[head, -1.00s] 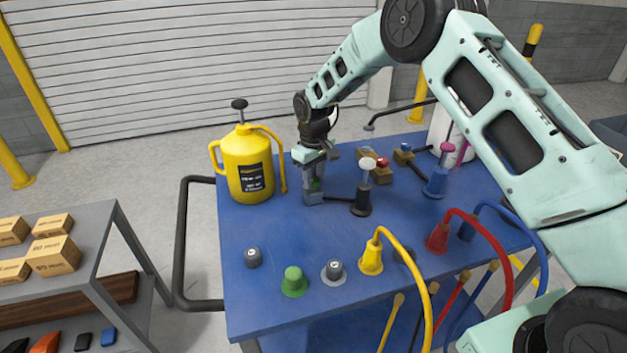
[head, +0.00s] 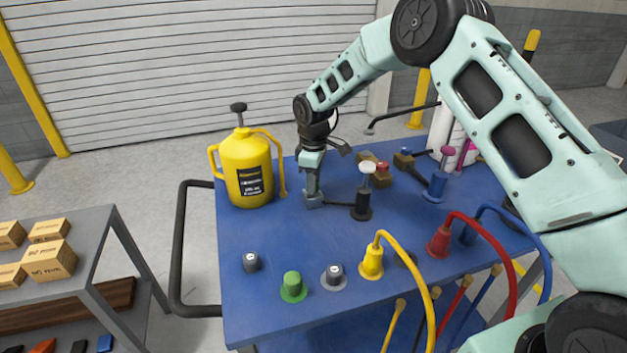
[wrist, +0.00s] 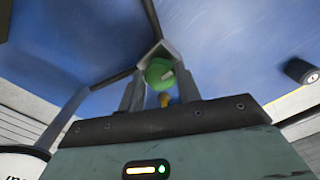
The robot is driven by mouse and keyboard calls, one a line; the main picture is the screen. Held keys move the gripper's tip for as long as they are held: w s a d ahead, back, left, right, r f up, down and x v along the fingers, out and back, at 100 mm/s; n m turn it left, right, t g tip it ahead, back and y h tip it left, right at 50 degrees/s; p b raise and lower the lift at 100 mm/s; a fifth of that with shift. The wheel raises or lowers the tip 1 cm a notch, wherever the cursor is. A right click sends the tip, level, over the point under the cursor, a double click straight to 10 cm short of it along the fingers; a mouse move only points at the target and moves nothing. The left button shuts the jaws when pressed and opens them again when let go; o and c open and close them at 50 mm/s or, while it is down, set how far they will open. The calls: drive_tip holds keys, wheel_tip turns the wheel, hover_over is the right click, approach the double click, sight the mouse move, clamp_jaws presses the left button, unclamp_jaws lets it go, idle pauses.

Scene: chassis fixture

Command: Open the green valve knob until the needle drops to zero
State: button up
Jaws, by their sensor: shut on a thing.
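The green valve knob (wrist: 158,74) sits between the two fingers of my gripper (wrist: 153,88) in the wrist view, and the fingers are shut on it. A pale mark shows on its face. In the head view my gripper (head: 313,186) points down at a grey block (head: 313,203) on the blue table, right of the yellow can; the fingers hide the knob there. A dark pipe (head: 338,203) runs from the block to a black cylinder with a white top (head: 364,197). I cannot make out a gauge needle in either view.
The yellow can (head: 246,168) stands close left of my gripper. A green cap (head: 293,287), grey caps (head: 334,273) and yellow (head: 371,262) and red (head: 439,243) hose connectors line the front of the blue table (head: 265,228). The table's middle is clear.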

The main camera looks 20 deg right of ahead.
drive_tip(key=shift+r, duration=0.1)
drive_tip(key=o, duration=1)
drive_tip(key=shift+c, duration=0.2)
wheel_tip(320, 180, up, 17)
drive_tip(key=b, duration=0.3)
drive_tip(key=shift+r, duration=0.2)
